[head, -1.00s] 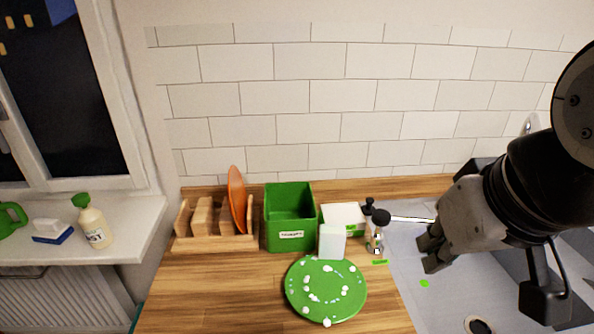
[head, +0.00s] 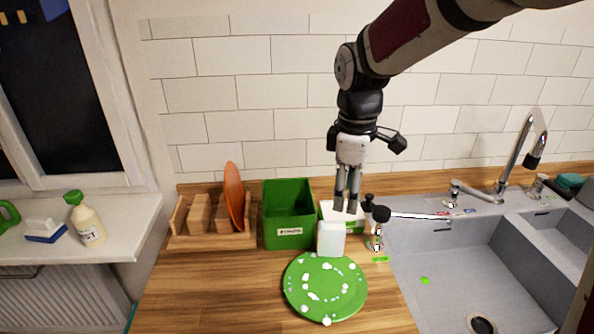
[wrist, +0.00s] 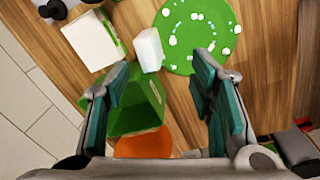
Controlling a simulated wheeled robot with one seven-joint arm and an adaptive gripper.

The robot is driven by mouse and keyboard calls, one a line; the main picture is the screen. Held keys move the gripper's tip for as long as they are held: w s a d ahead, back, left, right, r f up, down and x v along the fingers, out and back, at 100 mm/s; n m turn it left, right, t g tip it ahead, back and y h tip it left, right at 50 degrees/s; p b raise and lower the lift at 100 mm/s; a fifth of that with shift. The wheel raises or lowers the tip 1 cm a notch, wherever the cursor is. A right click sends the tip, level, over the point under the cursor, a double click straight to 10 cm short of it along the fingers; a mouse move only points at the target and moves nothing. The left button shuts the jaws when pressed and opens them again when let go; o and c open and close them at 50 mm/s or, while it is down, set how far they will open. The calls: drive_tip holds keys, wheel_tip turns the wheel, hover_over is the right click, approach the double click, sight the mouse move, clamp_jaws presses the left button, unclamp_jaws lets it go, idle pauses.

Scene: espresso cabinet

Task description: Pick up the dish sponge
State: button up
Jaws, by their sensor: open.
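A plain white upright block (head: 331,239), which could be the dish sponge, stands on the wooden counter behind the green plate (head: 325,288). It also shows in the wrist view (wrist: 149,49), beyond and between the fingertips, nearer the left one. A teal, sponge-like item (head: 570,181) lies at the far right by the sink; I cannot tell which is the dish sponge. My gripper (head: 346,207) points down, open and empty, above the counter near the white block. In the wrist view, my gripper (wrist: 163,68) has its fingers spread apart.
The plate carries white foam blobs. A green bin (head: 289,233), a white box (head: 353,217) and a wooden rack (head: 212,241) with an orange plate (head: 233,195) stand behind. A dark-topped bottle (head: 376,230) is right of the block. The sink (head: 450,270) lies right; the front-left counter is clear.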

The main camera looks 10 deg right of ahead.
sight(331, 242)
drive_tip(key=w+f+n, duration=0.1)
drive_tip(key=f, duration=0.1)
drive_tip(key=w+a+f+n, duration=0.1)
drive_tip(key=w+f, duration=0.1)
drive_tip(key=w+f+n+g, duration=0.1)
drive_tip(key=shift+w+a+f, duration=0.2)
drive_tip(key=shift+w+f, duration=0.15)
drive_tip(key=shift+f, duration=0.05)
wheel_tip(331, 242, down, 14)
drive_tip(key=shift+r+p, duration=0.1)
drive_tip(key=shift+p, duration=0.65)
drive_tip(key=c, duration=0.9)
drive_tip(key=shift+o, duration=0.2)
drive_tip(key=shift+r, duration=0.15)
